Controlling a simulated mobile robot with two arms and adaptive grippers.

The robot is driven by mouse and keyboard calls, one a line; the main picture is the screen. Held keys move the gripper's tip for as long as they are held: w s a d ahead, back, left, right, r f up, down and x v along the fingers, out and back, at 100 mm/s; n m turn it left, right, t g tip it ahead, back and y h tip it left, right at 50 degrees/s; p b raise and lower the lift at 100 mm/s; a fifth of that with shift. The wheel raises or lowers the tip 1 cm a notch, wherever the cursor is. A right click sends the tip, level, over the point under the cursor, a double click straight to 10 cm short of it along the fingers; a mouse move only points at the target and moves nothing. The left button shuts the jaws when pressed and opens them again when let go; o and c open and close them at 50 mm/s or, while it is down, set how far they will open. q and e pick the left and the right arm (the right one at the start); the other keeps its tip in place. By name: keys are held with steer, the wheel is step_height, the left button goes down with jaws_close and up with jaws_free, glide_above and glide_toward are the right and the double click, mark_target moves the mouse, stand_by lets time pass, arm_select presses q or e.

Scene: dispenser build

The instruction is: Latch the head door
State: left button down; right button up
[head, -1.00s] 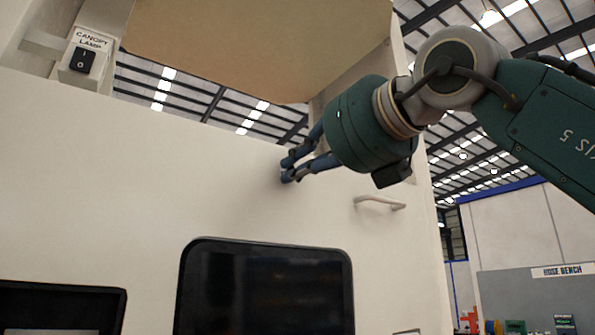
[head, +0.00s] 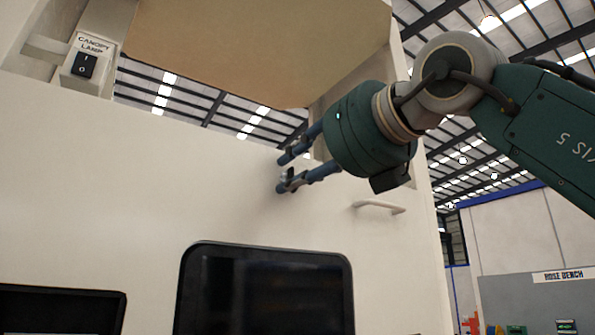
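The head door seems to be the broad white panel (head: 130,190) filling the left and middle of the head view; I cannot make out its edges for certain. A pale bar handle (head: 378,207) sits on it at the right. My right gripper (head: 283,174) is in front of the panel's upper part, up and left of the handle. Its blue fingers are apart with nothing seen between them. Whether the fingertips touch the panel cannot be told. No latch can be picked out. My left gripper is not in view.
A dark screen or window (head: 265,290) is set in the panel below the gripper, with another dark frame (head: 60,308) at lower left. A canopy lamp switch (head: 85,64) is at upper left. A tan board (head: 255,45) hangs above.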

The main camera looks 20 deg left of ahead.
steer(key=v, duration=1.2)
stand_by(0.3)
